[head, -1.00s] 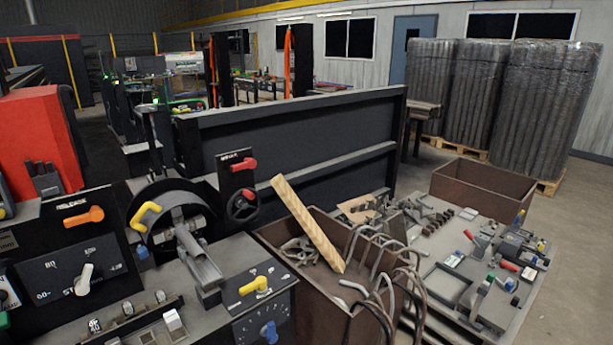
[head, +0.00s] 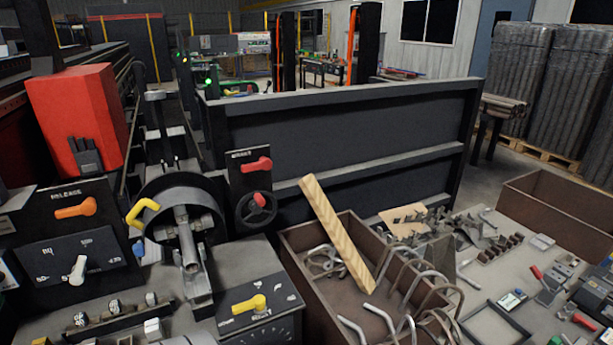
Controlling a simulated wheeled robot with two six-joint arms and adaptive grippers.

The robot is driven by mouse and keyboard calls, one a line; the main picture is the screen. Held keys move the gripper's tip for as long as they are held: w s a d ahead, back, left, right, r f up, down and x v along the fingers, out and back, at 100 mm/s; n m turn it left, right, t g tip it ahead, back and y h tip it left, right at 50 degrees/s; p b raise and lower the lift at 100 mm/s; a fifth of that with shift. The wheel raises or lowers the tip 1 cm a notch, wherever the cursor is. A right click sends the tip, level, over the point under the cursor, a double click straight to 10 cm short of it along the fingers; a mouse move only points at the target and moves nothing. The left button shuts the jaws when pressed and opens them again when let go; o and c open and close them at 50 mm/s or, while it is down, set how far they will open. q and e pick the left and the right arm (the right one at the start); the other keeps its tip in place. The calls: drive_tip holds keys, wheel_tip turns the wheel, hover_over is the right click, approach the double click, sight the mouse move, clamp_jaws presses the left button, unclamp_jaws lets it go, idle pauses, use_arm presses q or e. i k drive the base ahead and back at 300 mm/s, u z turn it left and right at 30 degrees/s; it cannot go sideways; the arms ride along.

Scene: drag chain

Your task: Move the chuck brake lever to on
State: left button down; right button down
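A dark upright panel (head: 250,188) with a small blurred white label, which may read BRAKE, stands at the centre left. A red lever (head: 257,165) on it points right, roughly level. Which position counts as on cannot be read. Below it is a black handwheel (head: 257,207) with a red knob. Left of the panel is the round dark chuck housing (head: 180,190) with a yellow lever (head: 141,212) on its left side. Neither of my grippers is in view.
An orange lever (head: 75,208) and a white-handled dial (head: 77,269) are on the left panel. A yellow lever (head: 249,304) sits on the front panel. A brown bin (head: 300,275) of bent rods, with a wooden plank (head: 337,232) leaning in it, stands right of the brake panel.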

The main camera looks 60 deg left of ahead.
sight(263, 163)
drive_tip(key=u, duration=0.2)
drive_tip(key=i, duration=1)
drive_tip(key=u, duration=0.55)
